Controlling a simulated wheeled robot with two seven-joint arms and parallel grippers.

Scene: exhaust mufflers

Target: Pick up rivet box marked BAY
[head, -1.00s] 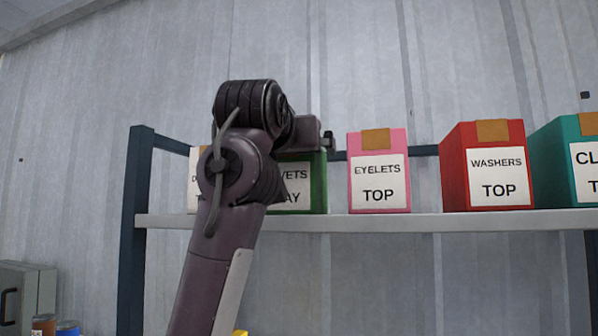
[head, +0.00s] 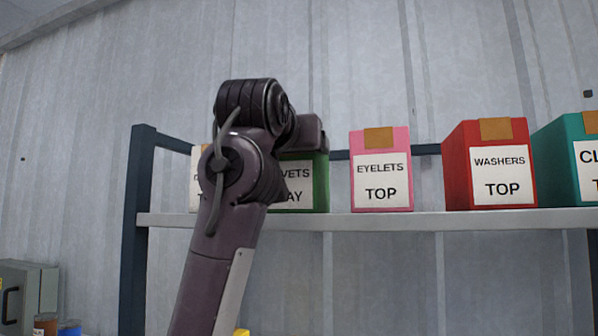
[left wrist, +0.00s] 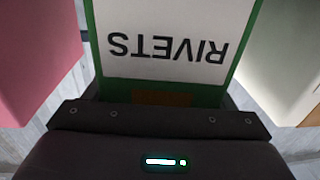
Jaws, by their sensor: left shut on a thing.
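The green rivet box (head: 321,182) stands on the shelf in the head view, its white label partly hidden by my left arm; "VETS" and "AY" show. In the left wrist view the same green box (left wrist: 170,92) is upside down in the picture, with RIVETS readable, right in front of the gripper body. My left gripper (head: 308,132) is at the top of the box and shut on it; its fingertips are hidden. The box appears still at shelf height. My right gripper is in neither view.
A pink EYELETS box (head: 381,170) stands to the right with a small gap, then a red WASHERS box (head: 460,170) and a teal box (head: 555,165). A white box (head: 195,180) is close on the left, mostly behind my arm. The grey shelf (head: 400,222) has a dark post (head: 133,250) at left.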

